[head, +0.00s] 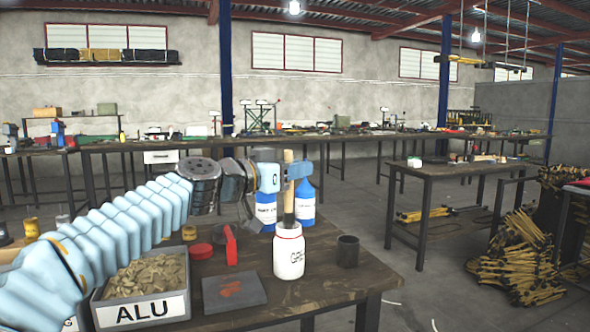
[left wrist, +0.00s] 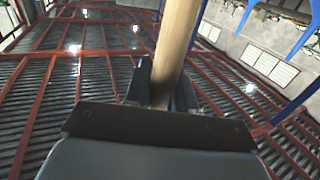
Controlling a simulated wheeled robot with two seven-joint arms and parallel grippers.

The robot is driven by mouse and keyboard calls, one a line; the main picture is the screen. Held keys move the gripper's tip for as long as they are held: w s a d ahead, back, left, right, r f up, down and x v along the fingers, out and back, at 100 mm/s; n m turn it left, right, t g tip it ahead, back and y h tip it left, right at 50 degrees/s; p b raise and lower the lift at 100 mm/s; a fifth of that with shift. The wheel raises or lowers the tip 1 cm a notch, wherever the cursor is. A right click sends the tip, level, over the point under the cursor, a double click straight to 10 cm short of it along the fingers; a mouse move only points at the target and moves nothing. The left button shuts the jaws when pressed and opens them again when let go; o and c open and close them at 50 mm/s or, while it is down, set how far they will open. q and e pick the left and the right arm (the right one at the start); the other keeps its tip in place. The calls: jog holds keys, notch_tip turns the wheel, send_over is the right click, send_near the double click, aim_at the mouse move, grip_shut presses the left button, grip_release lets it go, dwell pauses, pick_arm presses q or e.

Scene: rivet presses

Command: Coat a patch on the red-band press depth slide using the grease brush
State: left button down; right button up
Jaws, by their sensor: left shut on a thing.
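My left gripper (head: 284,172) is shut on the grease brush (head: 288,205), held upright with its wooden handle up. The handle also shows between the fingers in the left wrist view (left wrist: 176,45). The white grease jar (head: 289,255) with a red rim stands on the near bench directly below. The brush's dark lower end reaches the jar mouth; its tip is hidden, and I cannot tell how deep it goes. I cannot pick out the red-band press or its depth slide. My right gripper is not in view.
On the near bench (head: 335,285) are a grey bin labelled ALU (head: 145,311), a dark plate (head: 234,292), an upright red piece (head: 230,245) and a dark cup (head: 347,251). Blue-white bottles (head: 305,203) stand behind the jar. Another table (head: 455,168) stands at right, with open floor between.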

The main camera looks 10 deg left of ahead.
pick_arm(q)
jog(key=shift+f+b, duration=0.5)
jog(key=shift+b, duration=0.05)
dwell(1.5)
jog(key=shift+r, duration=0.1)
notch_tip(320, 180, up, 7)
jog(key=p, duration=0.5)
jog(key=shift+r, duration=0.1)
dwell(0.4)
